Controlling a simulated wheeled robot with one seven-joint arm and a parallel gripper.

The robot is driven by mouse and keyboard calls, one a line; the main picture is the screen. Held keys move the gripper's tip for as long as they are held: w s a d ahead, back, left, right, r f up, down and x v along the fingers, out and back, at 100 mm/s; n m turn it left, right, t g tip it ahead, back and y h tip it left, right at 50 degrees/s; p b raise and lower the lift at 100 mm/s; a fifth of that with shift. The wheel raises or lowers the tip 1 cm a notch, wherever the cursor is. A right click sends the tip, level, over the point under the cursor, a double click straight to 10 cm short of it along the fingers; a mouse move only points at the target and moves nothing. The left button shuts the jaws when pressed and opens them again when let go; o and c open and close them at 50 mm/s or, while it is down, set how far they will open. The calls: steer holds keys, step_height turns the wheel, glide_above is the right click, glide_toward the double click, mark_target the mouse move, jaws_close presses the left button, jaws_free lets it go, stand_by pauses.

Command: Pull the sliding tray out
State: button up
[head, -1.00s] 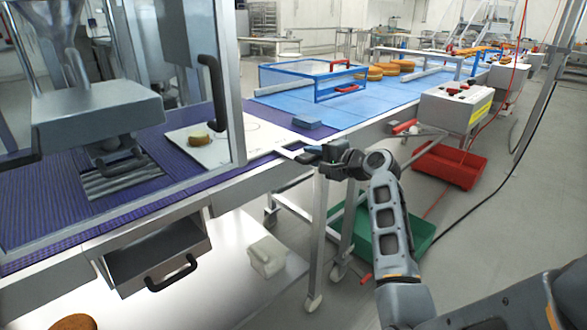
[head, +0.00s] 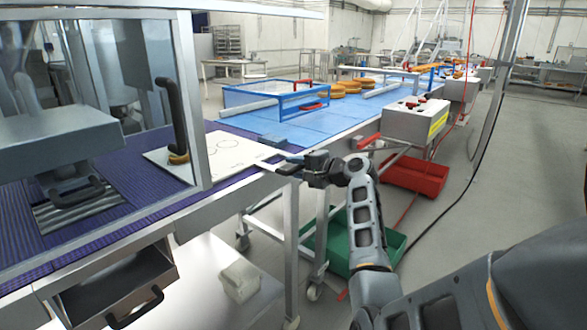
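The sliding tray (head: 232,153) is a white flat board with circle outlines, lying on the purple belt in the head view. Its left part is behind the clear guard, and its right part sticks out past the guard's post. A round golden piece (head: 178,158) sits on its left part, partly hidden by the guard's black handle. My gripper (head: 291,165) is at the tray's narrow right end, at the table's edge. It appears shut on that end; the fingertips are small and partly hidden.
The guard's metal post (head: 197,120) stands over the tray. A small blue block (head: 275,141) lies behind the tray. An open metal drawer (head: 115,285) hangs below the table. Green (head: 385,240) and red (head: 415,176) bins stand right of the table; open floor lies beyond.

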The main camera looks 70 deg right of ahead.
steer(key=shift+o, duration=0.8)
steer(key=shift+w+a, duration=0.1)
steer(key=shift+a, duration=0.05)
steer(key=v, duration=0.7)
steer(key=shift+s+r, duration=0.15)
steer(key=shift+s, duration=0.2)
